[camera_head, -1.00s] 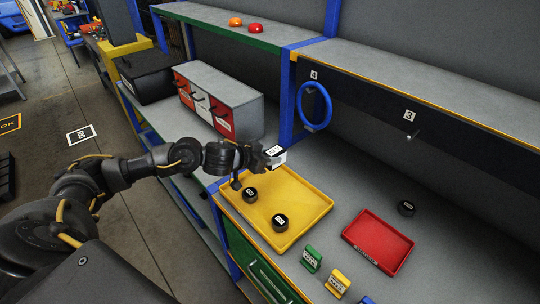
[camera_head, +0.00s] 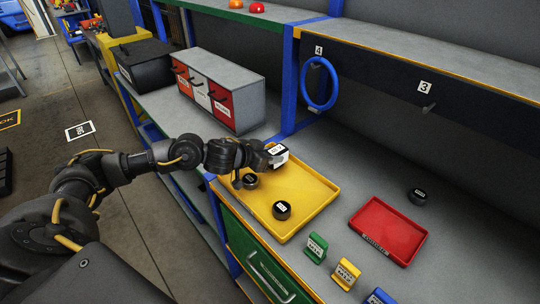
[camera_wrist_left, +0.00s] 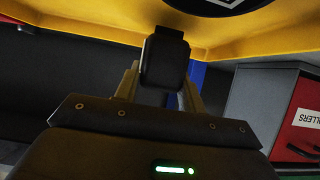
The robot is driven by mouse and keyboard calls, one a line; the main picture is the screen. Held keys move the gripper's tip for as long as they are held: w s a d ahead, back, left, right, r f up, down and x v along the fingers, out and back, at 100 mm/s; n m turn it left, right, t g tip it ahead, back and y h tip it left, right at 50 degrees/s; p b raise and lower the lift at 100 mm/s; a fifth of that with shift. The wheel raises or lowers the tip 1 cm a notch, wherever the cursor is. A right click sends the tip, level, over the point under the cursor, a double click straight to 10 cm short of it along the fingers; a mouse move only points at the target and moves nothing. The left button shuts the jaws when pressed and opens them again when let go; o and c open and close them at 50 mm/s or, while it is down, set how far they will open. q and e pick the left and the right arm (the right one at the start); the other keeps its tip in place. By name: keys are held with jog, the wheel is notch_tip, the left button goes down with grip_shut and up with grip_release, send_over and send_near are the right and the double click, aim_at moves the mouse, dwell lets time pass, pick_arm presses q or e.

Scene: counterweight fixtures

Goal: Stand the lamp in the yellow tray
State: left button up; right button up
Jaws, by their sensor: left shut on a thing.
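My left gripper (camera_head: 270,160) is over the tray's back left part. In the left wrist view, it (camera_wrist_left: 160,90) is shut on a dark block-like thing (camera_wrist_left: 165,60), with the yellow tray (camera_wrist_left: 100,30) beyond it. I cannot tell if this thing is the lamp; its lower end is hidden. My right gripper is not in view.
A red tray (camera_head: 364,241) and another black puck (camera_head: 418,196) are to the right. Small green (camera_head: 315,248) and yellow (camera_head: 345,275) labelled blocks stand in front. A drawer cabinet (camera_head: 240,85) stands behind the arm. A blue ring (camera_head: 307,84) hangs behind the tray.

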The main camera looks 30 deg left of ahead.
pick_arm(q)
jog(key=shift+f+b, duration=0.35)
jog(key=shift+f, duration=0.25)
jog(key=o, duration=1.3)
jog(key=shift+s, duration=0.1)
jog(key=v, duration=1)
jog(key=shift+s+a+r+b, duration=0.1)
jog(key=shift+s+r+b, duration=0.15)
jog(key=shift+b, duration=0.05)
